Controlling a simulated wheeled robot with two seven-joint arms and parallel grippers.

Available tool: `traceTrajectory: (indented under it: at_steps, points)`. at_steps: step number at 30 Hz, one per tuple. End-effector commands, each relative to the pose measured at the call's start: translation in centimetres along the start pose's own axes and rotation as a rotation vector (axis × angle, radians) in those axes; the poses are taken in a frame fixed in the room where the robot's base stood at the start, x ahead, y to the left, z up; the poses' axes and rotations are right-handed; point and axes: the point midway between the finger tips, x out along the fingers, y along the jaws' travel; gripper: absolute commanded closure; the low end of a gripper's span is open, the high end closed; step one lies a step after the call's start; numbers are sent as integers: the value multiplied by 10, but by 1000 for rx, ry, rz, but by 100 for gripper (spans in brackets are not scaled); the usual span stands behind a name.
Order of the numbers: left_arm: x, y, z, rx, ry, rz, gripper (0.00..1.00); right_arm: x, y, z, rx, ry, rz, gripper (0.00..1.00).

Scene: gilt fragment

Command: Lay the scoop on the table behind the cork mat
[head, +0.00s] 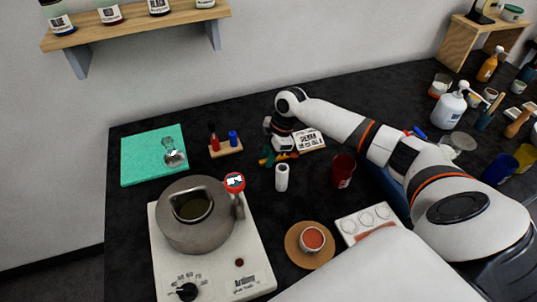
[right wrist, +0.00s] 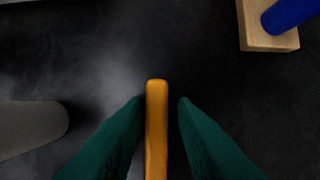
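An orange bar-like piece, which looks like the scoop's handle (right wrist: 157,130), lies between the fingers of my right gripper (right wrist: 160,100) in the right wrist view. The dark green fingers stand on both sides of it, with a narrow gap showing at each side. The rest of the scoop is not clear. In the head view my right gripper (head: 268,159) is low over the table, behind the white cylinder. The round cork mat (head: 293,250) lies at the front with a small bowl of orange-red content (head: 312,239) on it. My left gripper is out of view.
A wooden block with red and blue bottles (head: 226,149) stands left of the right gripper. A white cylinder (head: 282,178) and a dark red cup (head: 343,170) stand behind the mat. A white tray (head: 348,230) adjoins the mat's right.

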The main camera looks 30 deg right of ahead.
Motion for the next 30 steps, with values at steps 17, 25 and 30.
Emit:
traceTrajectory:
  at_steps: [17,25,30]
  points:
    - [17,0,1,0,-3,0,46,-106,2,1,-2,3,10,64]
    - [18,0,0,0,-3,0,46,-123,3,1,-1,3,12,64]
    - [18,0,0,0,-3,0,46,-123,2,2,-2,3,12,64]
